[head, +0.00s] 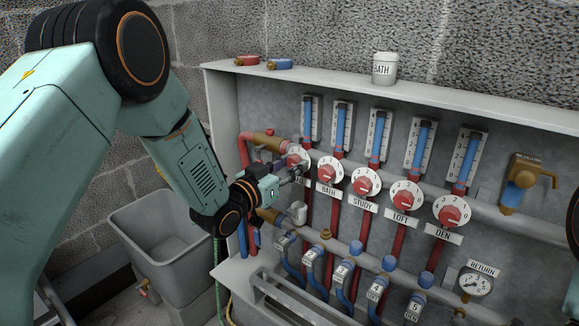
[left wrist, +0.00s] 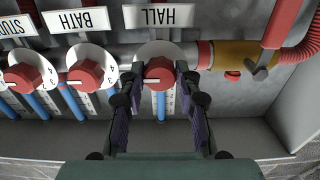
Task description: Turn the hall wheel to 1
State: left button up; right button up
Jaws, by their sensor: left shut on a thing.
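The hall wheel (head: 296,155) is the leftmost red knob on a white numbered dial in the manifold cabinet. In the left wrist view the picture is upside down, and the hall wheel (left wrist: 158,70) shows below its HALL label (left wrist: 160,16). A white pointer line on the knob points left there; the dial numbers around it are too small or covered to read. My left gripper (head: 287,174) reaches in from the left and is shut on this knob, with one finger on each side (left wrist: 160,82). My right gripper is not in view.
The bath (head: 328,171), study (head: 366,183), loft (head: 405,195) and den (head: 451,211) wheels follow to the right, below upright gauges. A rail (head: 300,302) runs along the cabinet front. A grey bin (head: 165,245) stands left; a white cup (head: 384,69) is on top.

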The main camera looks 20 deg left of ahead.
pick_arm(q)
jog(key=c, duration=0.4)
jog(key=n+p, duration=0.3)
jog(key=n, duration=0.1)
jog(key=shift+r+n, duration=0.15)
jog(key=shift+n, duration=0.15)
jog(key=shift+n+p, duration=0.95)
jog(key=shift+n, duration=1.15)
jog(key=shift+d, duration=0.1)
jog(key=o, duration=1.2)
jog(key=shift+c, duration=0.2)
